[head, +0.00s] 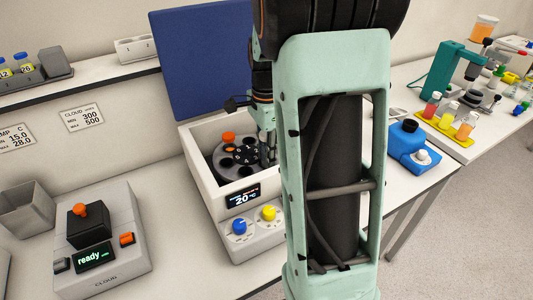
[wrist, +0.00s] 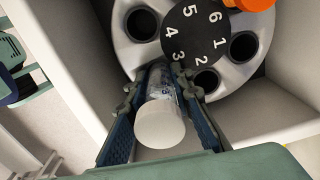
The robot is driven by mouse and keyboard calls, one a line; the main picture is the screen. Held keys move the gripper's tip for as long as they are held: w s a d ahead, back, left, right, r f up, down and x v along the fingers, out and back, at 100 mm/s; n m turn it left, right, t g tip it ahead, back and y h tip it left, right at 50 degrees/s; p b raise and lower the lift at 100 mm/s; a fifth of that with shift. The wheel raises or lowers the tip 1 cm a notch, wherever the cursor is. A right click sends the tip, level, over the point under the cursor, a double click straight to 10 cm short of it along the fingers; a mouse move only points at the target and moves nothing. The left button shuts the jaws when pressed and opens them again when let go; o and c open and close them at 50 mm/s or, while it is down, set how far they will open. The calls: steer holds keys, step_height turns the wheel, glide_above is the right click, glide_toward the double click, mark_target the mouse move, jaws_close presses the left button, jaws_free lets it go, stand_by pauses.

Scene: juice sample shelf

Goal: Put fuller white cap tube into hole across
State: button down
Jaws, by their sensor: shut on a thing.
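My gripper (wrist: 167,76) is shut on the white cap tube (wrist: 160,122), with the cap facing the wrist camera. The tube's far end points at the grey rotor (wrist: 128,52) by number 3 on the dark numbered disc (wrist: 193,36). The hole there is hidden behind tube and fingers, so I cannot tell whether the tip is inside. An orange cap tube (wrist: 250,4) sits by number 6, on the opposite side. Open holes show by 1, 2 and 4. In the head view my gripper (head: 267,152) is low over the rotor's right side; the held tube is not clear there.
The rotor sits inside a white centrifuge box (head: 207,180), whose walls stand close around my gripper. Its blue lid (head: 205,55) stands open behind. A grey CLOUD device (head: 120,240) reading "ready" is at left.

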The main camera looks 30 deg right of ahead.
steer(key=shift+s+f, duration=0.1)
steer(key=shift+f, duration=0.2)
steer(key=shift+r, duration=0.1)
steer(key=shift+r+p, duration=0.85)
steer(key=shift+r, duration=0.15)
stand_by(0.4)
steer(key=shift+f+b, duration=0.55)
steer(key=shift+f, duration=0.55)
steer(key=shift+r, duration=0.2)
steer(key=shift+r+p, duration=0.9)
steer(key=c, duration=1.6)
jaws_free()
